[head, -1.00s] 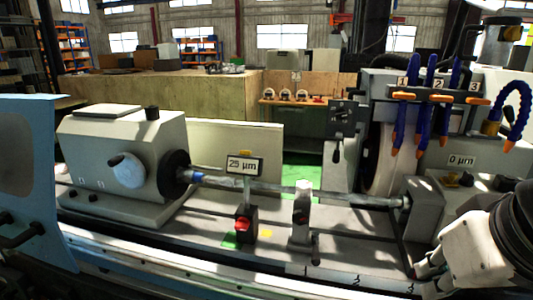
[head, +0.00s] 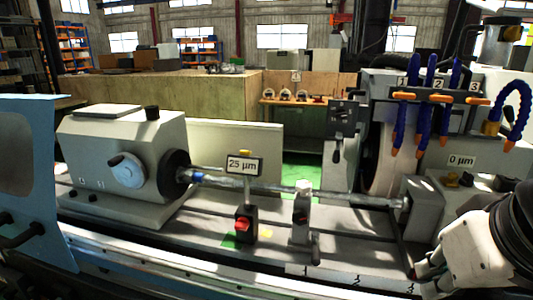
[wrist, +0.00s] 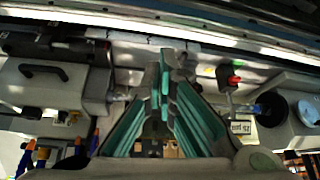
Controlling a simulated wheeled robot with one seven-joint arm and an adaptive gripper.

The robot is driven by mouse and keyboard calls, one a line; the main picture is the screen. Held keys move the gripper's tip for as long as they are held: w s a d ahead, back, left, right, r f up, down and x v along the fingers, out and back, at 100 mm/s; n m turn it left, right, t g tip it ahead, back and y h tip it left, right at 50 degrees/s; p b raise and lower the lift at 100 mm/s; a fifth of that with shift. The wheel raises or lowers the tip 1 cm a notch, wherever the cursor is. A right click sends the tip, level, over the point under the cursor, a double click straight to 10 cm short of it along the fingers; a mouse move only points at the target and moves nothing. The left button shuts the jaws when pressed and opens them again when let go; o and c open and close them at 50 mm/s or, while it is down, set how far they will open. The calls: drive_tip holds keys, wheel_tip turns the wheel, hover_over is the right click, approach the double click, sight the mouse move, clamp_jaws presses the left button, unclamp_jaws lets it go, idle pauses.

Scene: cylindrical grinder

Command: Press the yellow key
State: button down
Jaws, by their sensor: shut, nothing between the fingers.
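A small yellow key (head: 452,180) sits on a dark base on the grey housing at the right, just under the "0 µm" sign (head: 461,161). I cannot make it out for certain in the wrist view. My gripper (head: 422,270) is at the lower right of the head view, in front of and below the key and clearly apart from it. Part of it is hidden by my own wrist. In the wrist view its teal fingers (wrist: 165,65) come together at the tips, shut and empty, above the machine bed.
A red button (head: 243,224) on a black block stands under the "25 µm" sign (head: 244,165). A steady rest (head: 301,215) and a long shaft (head: 270,188) lie across the bed. Blue coolant hoses (head: 430,95) with orange tips hang near the grinding wheel, left of the key.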

idle(0.4)
drive_tip(key=w+a+r+t+h+b, duration=0.15)
drive_tip(key=w+a+r, duration=0.25)
drive_tip(key=w, duration=0.7)
drive_tip(key=w+a+r+h+b, duration=0.1)
drive_tip(key=w+a+r+b, duration=0.3)
drive_tip(key=w, duration=0.7)
drive_tip(key=w+a+r+m+t+b, duration=0.1)
drive_tip(key=w+a, duration=0.6)
drive_tip(key=a, duration=0.3)
drive_tip(key=w+a+r+m+t+b, duration=0.1)
drive_tip(key=w+a+t, duration=0.1)
drive_tip(key=w+a, duration=0.6)
drive_tip(key=a, duration=0.3)
drive_tip(key=shift+w+a+r+b, duration=0.25)
drive_tip(key=shift+a+b, duration=0.05)
drive_tip(key=shift+t+y, duration=0.25)
